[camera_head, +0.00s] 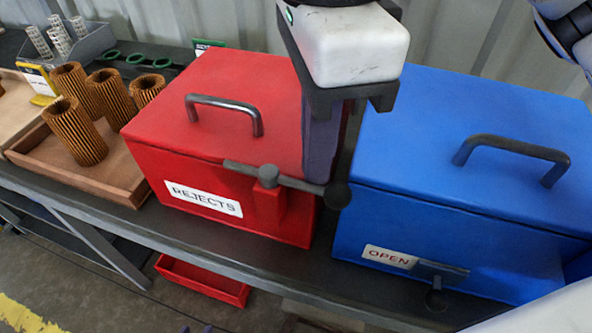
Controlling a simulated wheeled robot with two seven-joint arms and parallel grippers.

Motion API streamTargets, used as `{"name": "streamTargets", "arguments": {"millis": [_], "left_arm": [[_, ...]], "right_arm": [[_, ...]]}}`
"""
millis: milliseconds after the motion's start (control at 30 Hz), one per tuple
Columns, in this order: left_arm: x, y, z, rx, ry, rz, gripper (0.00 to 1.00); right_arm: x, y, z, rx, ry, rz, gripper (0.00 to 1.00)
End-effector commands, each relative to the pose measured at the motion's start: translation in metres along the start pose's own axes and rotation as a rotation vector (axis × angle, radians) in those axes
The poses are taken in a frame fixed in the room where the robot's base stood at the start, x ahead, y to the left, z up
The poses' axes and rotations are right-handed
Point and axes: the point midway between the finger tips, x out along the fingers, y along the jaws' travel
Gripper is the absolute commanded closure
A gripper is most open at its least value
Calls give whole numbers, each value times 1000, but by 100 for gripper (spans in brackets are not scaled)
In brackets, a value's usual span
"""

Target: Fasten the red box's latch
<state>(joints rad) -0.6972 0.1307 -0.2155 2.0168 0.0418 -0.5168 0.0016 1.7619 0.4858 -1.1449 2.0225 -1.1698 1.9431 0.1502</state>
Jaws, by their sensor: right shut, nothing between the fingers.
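The red box (225,110) stands on the bench with its lid down and a grey handle on top. A REJECTS label is on its front. Its latch is a dark bar (240,167) across the front, roughly along the lid edge, passing a red block. A black knob (338,195) is on its right end. My right gripper (321,165) comes down from the top, shut and empty, its fingers just above the bar near the knob. I cannot tell whether they touch it.
A blue box (420,120) stands close on the right, with an OPEN label, a handle and a latch knob. A wooden tray (118,180) with several pleated cartridges lies on the left. A red bin (205,282) is below the bench edge.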

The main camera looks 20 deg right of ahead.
Motion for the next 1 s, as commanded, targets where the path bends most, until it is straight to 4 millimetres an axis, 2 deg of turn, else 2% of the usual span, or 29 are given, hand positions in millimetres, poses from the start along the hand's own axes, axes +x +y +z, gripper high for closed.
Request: {"name": "streamTargets", "arguments": {"millis": [1000], "left_arm": [[6, -1, -2, 2, 11, -1, 69]], "right_arm": [[1, 23, 9, -3, 1, -1, 100]]}}
